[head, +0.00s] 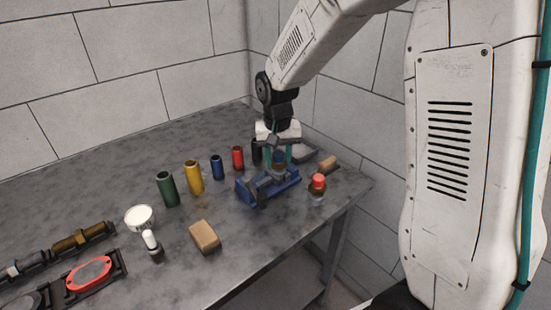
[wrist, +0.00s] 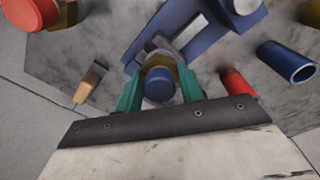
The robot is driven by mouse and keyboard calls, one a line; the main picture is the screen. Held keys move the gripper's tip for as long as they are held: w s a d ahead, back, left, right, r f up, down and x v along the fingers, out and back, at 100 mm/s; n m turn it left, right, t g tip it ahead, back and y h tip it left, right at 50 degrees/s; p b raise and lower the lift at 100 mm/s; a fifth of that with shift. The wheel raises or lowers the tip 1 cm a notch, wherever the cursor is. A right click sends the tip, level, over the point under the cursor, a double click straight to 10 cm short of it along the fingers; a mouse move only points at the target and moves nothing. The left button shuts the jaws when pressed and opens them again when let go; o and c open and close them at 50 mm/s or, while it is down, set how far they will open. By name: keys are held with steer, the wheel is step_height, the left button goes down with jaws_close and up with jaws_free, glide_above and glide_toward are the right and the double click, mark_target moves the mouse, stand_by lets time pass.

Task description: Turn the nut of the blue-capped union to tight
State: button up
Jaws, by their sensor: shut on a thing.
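The blue-capped union stands upright in the blue vise (head: 252,195) on the table. Its blue cap (wrist: 159,86) shows between my fingers in the wrist view, with part of the brass nut (wrist: 182,72) behind it. My gripper (wrist: 160,88) has teal fingers, one on each side of the union, and is shut on the nut from above. In the head view my gripper (head: 278,155) covers much of the union. The exact finger contact and how tight the nut is cannot be seen.
A red-capped union (head: 317,185) stands right of the vise. Green (head: 167,189), yellow (head: 194,177), blue (head: 217,167) and red (head: 238,158) sleeves stand to the left. A wooden block (head: 204,236) lies in front. Walls close off the back and right.

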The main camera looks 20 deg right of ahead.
steer(key=shift+m, duration=1.3)
steer(key=shift+w, duration=0.1)
steer(key=o, duration=1)
steer(key=shift+r, duration=0.1)
steer(key=r, duration=0.7)
steer(key=shift+a+r, duration=0.2)
steer(key=shift+r, duration=0.15)
